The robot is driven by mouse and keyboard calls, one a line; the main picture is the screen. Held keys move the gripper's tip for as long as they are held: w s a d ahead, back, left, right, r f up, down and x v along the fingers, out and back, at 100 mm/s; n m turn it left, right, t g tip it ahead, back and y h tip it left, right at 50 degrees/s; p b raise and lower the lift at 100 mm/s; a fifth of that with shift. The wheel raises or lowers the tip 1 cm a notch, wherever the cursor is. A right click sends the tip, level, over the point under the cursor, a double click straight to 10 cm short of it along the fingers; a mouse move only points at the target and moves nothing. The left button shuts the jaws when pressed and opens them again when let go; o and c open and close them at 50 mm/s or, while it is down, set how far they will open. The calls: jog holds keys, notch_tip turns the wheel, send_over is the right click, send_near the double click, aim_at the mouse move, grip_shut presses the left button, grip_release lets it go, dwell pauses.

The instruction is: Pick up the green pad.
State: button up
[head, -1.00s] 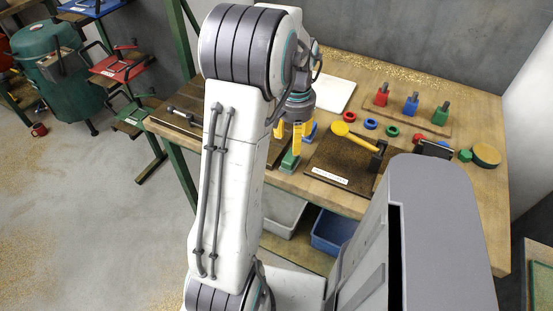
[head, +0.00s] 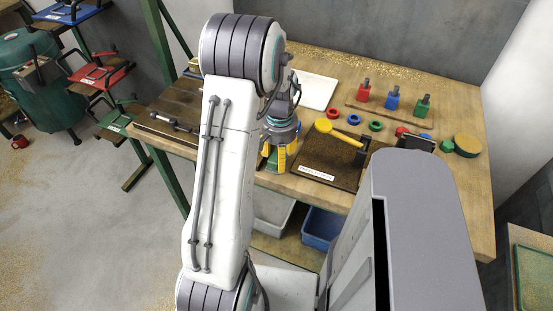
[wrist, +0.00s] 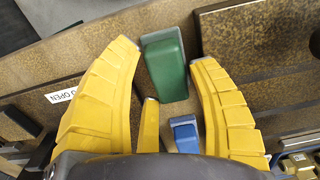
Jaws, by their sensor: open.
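The green pad (wrist: 165,65) is a block with rounded edges on the table. In the wrist view it lies between the tips of my two large yellow fingers, with gaps on both sides. My gripper (wrist: 162,52) is open and points down at it. In the head view my gripper (head: 274,160) is low over the table's front edge, and part of the green pad (head: 272,164) shows between the fingers. A narrow yellow piece, apparently a third finger, shows low in the wrist view. Whether the fingers reach below the pad's top cannot be told.
A small blue block (wrist: 185,133) lies close by, near the right finger. A dark tray (head: 168,125) lies left. Coloured rings and posts stand farther back right.

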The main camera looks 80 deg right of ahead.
jog(key=c, duration=0.9)
jog(key=shift+r, duration=0.5)
notch_tip(320, 180, up, 4)
jog(key=shift+f, duration=0.25)
jog(key=s+a+r, duration=0.3)
jog(key=s+r, duration=0.3)
jog(key=s, duration=0.5)
jog(key=shift+a+r+b, duration=0.15)
jog(key=shift+r+b, duration=0.15)
jog(key=shift+b, duration=0.15)
jog(key=shift+s, duration=0.1)
